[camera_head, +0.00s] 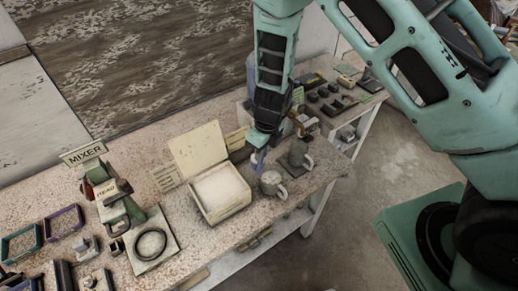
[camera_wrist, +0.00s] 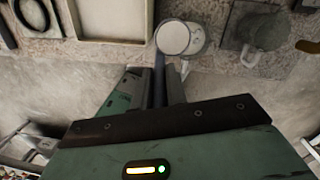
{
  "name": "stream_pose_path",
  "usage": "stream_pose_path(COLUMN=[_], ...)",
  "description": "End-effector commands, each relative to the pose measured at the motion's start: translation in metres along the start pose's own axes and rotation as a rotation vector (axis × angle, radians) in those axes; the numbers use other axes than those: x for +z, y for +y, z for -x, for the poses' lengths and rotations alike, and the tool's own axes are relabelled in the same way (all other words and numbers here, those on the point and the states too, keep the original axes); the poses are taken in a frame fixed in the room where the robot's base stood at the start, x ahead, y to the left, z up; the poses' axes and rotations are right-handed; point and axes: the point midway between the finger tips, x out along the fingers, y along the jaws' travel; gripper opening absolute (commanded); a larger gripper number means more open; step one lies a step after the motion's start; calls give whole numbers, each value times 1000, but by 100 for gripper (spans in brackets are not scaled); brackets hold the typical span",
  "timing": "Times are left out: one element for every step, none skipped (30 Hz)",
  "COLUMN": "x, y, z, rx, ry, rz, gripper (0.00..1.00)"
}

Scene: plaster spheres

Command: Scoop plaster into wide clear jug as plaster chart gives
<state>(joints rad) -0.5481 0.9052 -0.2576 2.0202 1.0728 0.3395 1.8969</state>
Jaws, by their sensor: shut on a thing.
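My gripper (camera_head: 259,150) points down over the bench, beside a pale jug (camera_head: 272,184). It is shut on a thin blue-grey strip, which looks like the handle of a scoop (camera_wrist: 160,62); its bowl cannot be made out. The strip's upper end overlaps the left edge of the pale jug (camera_wrist: 176,38) in the wrist view. The jug stands upright, handle to the right, with pale contents or interior. A darker grey jug (camera_head: 299,154) stands behind it on a flat base. The plaster box (camera_head: 222,214) is open, full of white powder, left of my gripper.
The box's raised lid (camera_head: 198,147) stands behind it. A small written card (camera_head: 167,177) is left of the box; its text is unreadable. A mixer stand (camera_head: 118,205) and coloured trays (camera_head: 63,222) are further left. The bench's front edge is close to the jugs.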

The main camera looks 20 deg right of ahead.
Motion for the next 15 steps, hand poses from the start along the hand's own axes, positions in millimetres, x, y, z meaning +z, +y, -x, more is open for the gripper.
stream_pose_path(x=[-2,-3,-4,-5,-6,-6,-6,-7,-7,-8,-8,-9,-11,-13,-15], y=[-3,-4,-4,-4,-5,-6,-7,-7,-8,-8,-9,-9,-10,-10,-10], z=[-1,-2,-4,-5,-6,-7,-7,-7,-8,-8,-7,-9,-12,-14,-16], rx=[14,22,32,40,45,55,60,66,74,79,85,91,98,104,111], ry=[-12,-17,-25,-31,-38,-47,-54,-61,-70,-77,-84,-90,-89,-90,-93], rz=[-9,-7,-8,-6,-7,-6,-7,-7,-7,-7,-7,-7,-7,-7,-5], gripper=[0,0,0,0,0,0,0,0,0,0,0,0,0,0,0])
